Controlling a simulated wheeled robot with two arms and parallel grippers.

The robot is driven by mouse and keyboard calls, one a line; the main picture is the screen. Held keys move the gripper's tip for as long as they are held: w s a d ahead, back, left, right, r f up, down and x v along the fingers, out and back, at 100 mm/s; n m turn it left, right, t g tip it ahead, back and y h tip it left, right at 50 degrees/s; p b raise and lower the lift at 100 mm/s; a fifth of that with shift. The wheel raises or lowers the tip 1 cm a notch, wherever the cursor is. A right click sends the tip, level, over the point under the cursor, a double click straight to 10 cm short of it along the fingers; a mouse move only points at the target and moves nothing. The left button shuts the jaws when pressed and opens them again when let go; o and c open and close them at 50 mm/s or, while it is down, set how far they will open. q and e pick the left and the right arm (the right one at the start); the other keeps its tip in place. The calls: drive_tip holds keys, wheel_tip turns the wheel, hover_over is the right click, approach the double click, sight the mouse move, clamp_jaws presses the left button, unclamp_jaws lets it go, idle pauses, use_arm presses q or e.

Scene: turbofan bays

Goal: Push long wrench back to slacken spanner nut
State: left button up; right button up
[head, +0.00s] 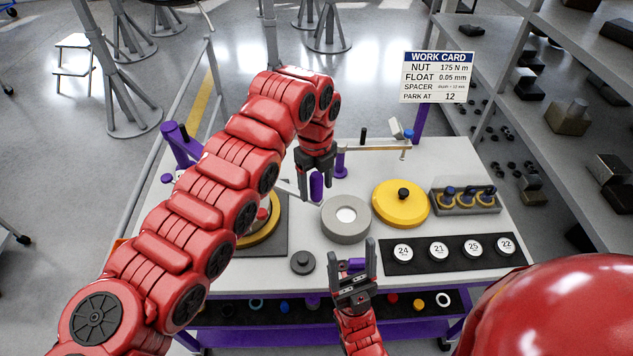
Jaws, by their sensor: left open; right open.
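My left gripper (314,193) points down over the middle of the bench, its dark fingers open on either side of an upright purple handle (316,187). Contact cannot be told. A thin grey bar (286,184) shows left of this handle; it looks like part of the long wrench, but most of it is hidden by my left arm. A yellow ring with a red centre (262,214) sits on a dark plate at left, partly behind my arm; the spanner nut cannot be made out clearly. My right gripper (354,250) is open near the front edge, with a purple piece between its fingers.
A grey ring (345,219), a yellow disc (401,203) and a small dark knobbed disc (303,262) stand on the bench. At right are a tray (466,208) of small parts and a black strip (458,267) with numbered discs. A work card (437,77) stands behind.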

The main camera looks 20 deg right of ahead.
use_arm(q)
drive_tip(key=shift+f, duration=0.55)
drive_tip(key=shift+c, duration=0.2)
clamp_jaws()
idle(0.9)
